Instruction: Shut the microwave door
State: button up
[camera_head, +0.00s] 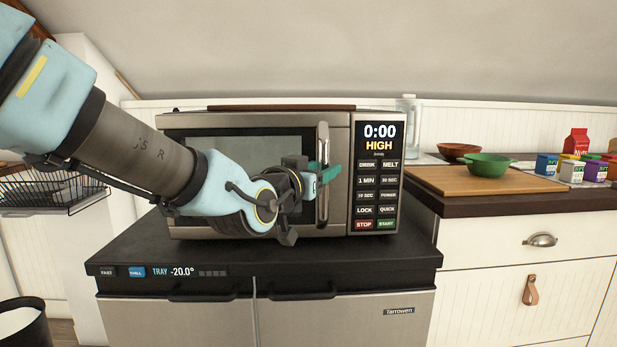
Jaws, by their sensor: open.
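The microwave (376,225) is a steel box with a dark window, standing on a black counter top. Its door (250,121) looks flush or nearly flush with the front; I cannot tell if a small gap remains. The upright bar handle (322,135) is at the door's right side. My arm hides the lower left of the door.
The microwave stands on a black-topped, steel-fronted unit (400,256). On the right, a wooden board (450,180) holds a green bowl (488,166), with several small cartons beyond. A wire basket (60,192) and a dark bin (25,320) are on the left.

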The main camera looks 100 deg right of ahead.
jog(key=b+v, duration=0.1)
jog(key=v, duration=0.8)
jog(key=shift+a, duration=0.15)
jog(key=shift+w, duration=0.1)
